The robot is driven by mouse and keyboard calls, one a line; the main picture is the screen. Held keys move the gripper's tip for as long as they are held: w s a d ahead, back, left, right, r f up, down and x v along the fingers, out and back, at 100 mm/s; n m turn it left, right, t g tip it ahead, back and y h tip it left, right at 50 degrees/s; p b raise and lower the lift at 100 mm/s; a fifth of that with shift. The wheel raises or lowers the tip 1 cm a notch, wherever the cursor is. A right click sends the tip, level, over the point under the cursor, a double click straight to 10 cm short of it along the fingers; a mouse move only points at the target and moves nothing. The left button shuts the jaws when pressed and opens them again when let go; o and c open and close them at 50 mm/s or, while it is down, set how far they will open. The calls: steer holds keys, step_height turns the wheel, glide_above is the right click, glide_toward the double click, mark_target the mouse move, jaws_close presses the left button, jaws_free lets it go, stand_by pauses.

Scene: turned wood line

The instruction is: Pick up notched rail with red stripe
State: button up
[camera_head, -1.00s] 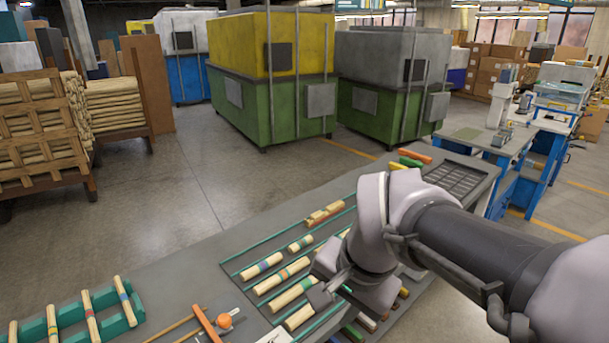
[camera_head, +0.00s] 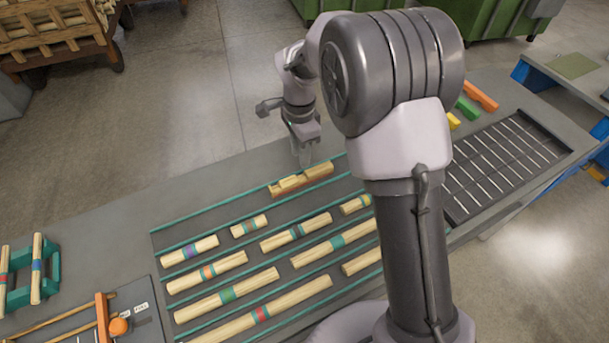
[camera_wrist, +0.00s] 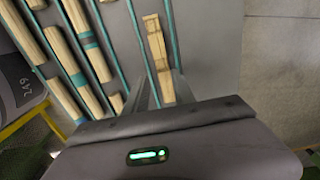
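A notched rail (camera_head: 290,183) of pale wood with stepped cut-outs and reddish-brown sides lies in the back row of the grooved table. I cannot make out a clear red stripe on it. In the wrist view the notched rail (camera_wrist: 155,48) runs away from my gripper, with its near end seen between the fingers. My gripper (camera_head: 306,162) points down above and just behind the rail's right part, apart from it as far as I can tell. In the wrist view my gripper (camera_wrist: 166,88) shows two separated fingers with nothing held. A long smooth piece with a red band (camera_head: 262,313) lies in the front row.
Several banded wooden pieces (camera_head: 205,272) lie in rows between teal strips. A black slotted tray (camera_head: 500,165) is at the right, with coloured blocks (camera_head: 470,108) behind it. Teal holders (camera_head: 52,268) stand at the left. The table's back edge is near my gripper.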

mark_target(302, 178)
steer(key=f+b, duration=0.1)
steer(key=f, duration=0.2)
steer(key=f+b, duration=0.1)
steer(key=f, duration=0.3)
steer(key=f+b, duration=0.2)
steer(key=f, duration=0.1)
steer(key=shift+w+d+f, duration=0.15)
steer(key=shift+w+f, duration=0.05)
steer(key=shift+w, duration=0.05)
steer(key=shift+r, duration=0.1)
jaws_close()
